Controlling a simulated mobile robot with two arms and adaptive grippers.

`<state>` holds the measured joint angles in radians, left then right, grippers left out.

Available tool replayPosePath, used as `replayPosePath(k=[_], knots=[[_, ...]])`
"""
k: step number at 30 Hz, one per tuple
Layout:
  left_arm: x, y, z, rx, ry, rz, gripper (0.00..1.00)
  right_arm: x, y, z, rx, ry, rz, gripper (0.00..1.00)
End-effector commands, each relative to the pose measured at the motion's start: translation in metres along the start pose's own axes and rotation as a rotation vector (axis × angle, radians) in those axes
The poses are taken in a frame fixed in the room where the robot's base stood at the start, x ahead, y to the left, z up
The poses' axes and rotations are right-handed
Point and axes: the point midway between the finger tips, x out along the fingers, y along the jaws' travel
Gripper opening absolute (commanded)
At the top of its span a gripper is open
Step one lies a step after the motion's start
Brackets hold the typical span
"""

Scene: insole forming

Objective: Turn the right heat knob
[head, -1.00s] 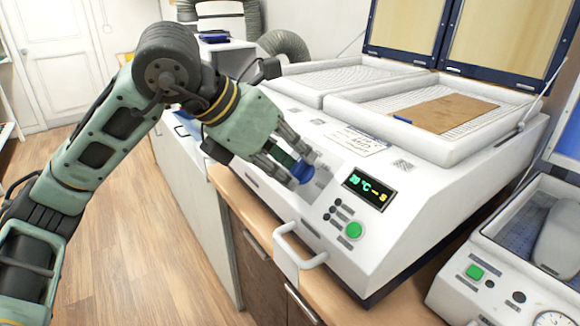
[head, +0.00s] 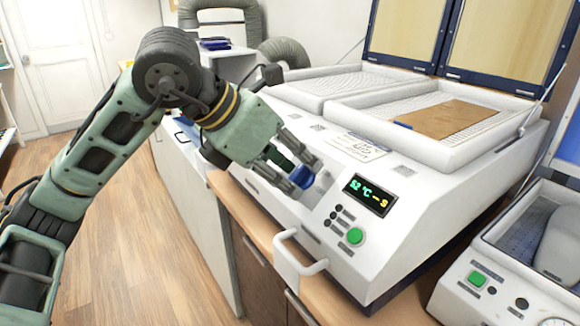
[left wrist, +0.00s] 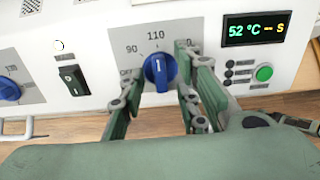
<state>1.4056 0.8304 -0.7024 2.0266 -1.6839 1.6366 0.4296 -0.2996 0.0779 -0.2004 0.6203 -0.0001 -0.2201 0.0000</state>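The right heat knob (left wrist: 159,71) is blue, on the white front panel of the forming machine (head: 395,235). Its white mark points up toward 110 in the left wrist view. In the head view the knob (head: 302,177) is partly hidden by my left gripper (head: 297,172). In the left wrist view, the fingers of this gripper (left wrist: 160,78) stand on either side of the knob, with small gaps visible; they look open around it. The green display (left wrist: 256,29) reads 52 °C; it also shows in the head view (head: 369,195). My right gripper is not in view.
Another blue knob (left wrist: 9,89) and a black rocker switch (left wrist: 73,80) are left of the right knob. A green button (head: 355,236) sits below the display. A white handle (head: 301,262) juts out below the panel. A second machine (head: 500,275) stands at the right.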

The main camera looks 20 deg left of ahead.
Motion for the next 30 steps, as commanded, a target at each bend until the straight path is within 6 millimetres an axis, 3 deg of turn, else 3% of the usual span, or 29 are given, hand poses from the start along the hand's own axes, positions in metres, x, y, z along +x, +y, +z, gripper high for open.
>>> replayPosePath(k=[7, 11, 24, 30], knots=[[-0.001, 0.000, 0.000, 0.000, 0.001, 0.000, 0.30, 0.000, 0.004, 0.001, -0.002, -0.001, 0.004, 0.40], [-0.011, 0.001, 0.001, 0.000, -0.002, 0.002, 0.30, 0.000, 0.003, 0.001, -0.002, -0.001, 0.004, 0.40], [-0.097, 0.000, 0.001, -0.001, -0.003, 0.001, 0.30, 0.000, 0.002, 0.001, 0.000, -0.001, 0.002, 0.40], [-0.117, 0.000, 0.000, -0.001, 0.000, 0.001, 0.30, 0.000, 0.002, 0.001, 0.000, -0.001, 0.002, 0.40]])
